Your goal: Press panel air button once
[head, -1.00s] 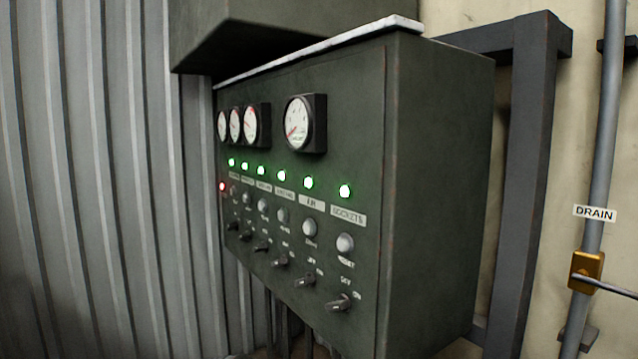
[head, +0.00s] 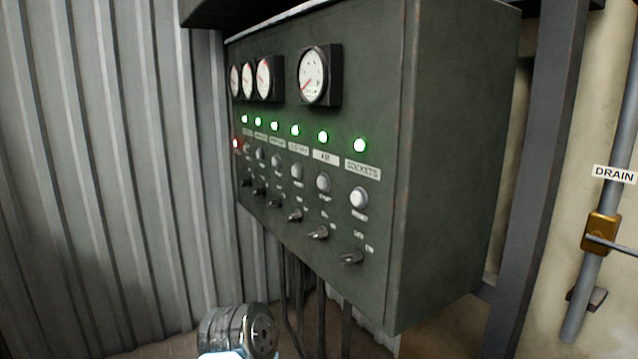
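The dark green panel (head: 455,170) hangs in the middle of the head view. A row of labelled columns runs across its front, each with a lit green lamp, a round button and a switch below. The column labelled AIR (head: 325,158) is second from the right. Its pale round button (head: 323,182) sits under the label, below a green lamp (head: 322,137). The button labelled SOCKETS (head: 359,198) is to its right. A metallic round part of my arm shows at the bottom, well below the panel. No gripper fingers are in view.
Gauges (head: 313,76) project from the upper panel. A red lamp (head: 235,143) glows at its left edge. Pipes run below the panel. A corrugated wall (head: 110,180) stands left; a DRAIN pipe with a brass valve (head: 601,233) stands right.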

